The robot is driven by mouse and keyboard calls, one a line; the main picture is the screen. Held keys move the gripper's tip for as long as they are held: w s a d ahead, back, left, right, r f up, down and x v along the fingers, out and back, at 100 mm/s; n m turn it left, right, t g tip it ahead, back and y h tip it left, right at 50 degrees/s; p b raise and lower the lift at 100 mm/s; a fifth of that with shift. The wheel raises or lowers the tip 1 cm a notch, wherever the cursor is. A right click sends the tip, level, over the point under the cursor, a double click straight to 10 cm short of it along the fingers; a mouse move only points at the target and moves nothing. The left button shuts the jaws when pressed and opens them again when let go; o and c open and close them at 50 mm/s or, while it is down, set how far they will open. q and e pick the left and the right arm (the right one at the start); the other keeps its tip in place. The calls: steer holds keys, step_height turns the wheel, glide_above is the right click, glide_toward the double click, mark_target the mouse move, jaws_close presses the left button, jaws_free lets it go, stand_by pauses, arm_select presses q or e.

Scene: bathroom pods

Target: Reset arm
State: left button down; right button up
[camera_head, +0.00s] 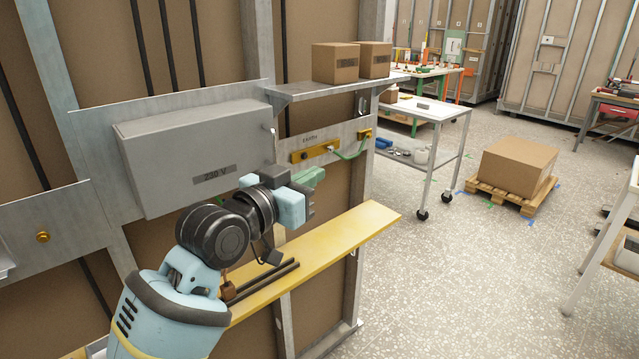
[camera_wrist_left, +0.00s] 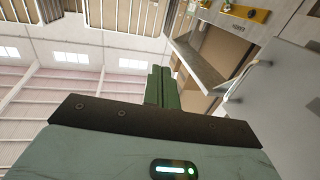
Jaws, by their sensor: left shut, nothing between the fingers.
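My left arm comes in from the bottom of the head view. My left gripper (camera_head: 314,175) is in front of the wall, just right of the grey 230 V box (camera_head: 198,155) and above the yellow shelf (camera_head: 345,235). In the left wrist view its green fingers (camera_wrist_left: 161,70) are together, with nothing between them. My right gripper is in neither view.
Two dark rods (camera_head: 262,284) lie on the yellow shelf beneath my left arm. A metal ledge (camera_head: 335,86) above carries two cartons (camera_head: 335,62). A wheeled table (camera_head: 430,108) and a carton on a pallet (camera_head: 515,165) stand right. Open floor lies between.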

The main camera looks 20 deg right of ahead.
arm_select(q)
steer(key=s+a+f+n+t+y, duration=0.15)
steer(key=s+a+f+n, duration=0.35)
steer(key=f, duration=0.6)
steer(key=s+a+f+y, duration=0.25)
steer(key=a+f, duration=0.35)
steer(key=f, duration=0.5)
steer(key=s+a+f+n+y, duration=0.3)
steer(key=a+f, duration=0.3)
steer(key=f, duration=0.5)
steer(key=s+a+f+g+y, duration=0.1)
steer(key=s+a+f+y, duration=0.1)
steer(key=s+a+f, duration=0.3)
steer(key=s+a+f+g+y, duration=0.1)
steer(key=s+a+f, duration=0.5)
steer(key=s, duration=0.7)
steer(key=s+a+f+g+y, duration=0.1)
steer(key=s+a+f+y, duration=0.1)
steer(key=s+a+f, duration=0.4)
steer(key=s, duration=0.4)
steer(key=shift+n+y+p, duration=0.3)
steer(key=shift+n+p, duration=0.1)
steer(key=shift+s, duration=0.1)
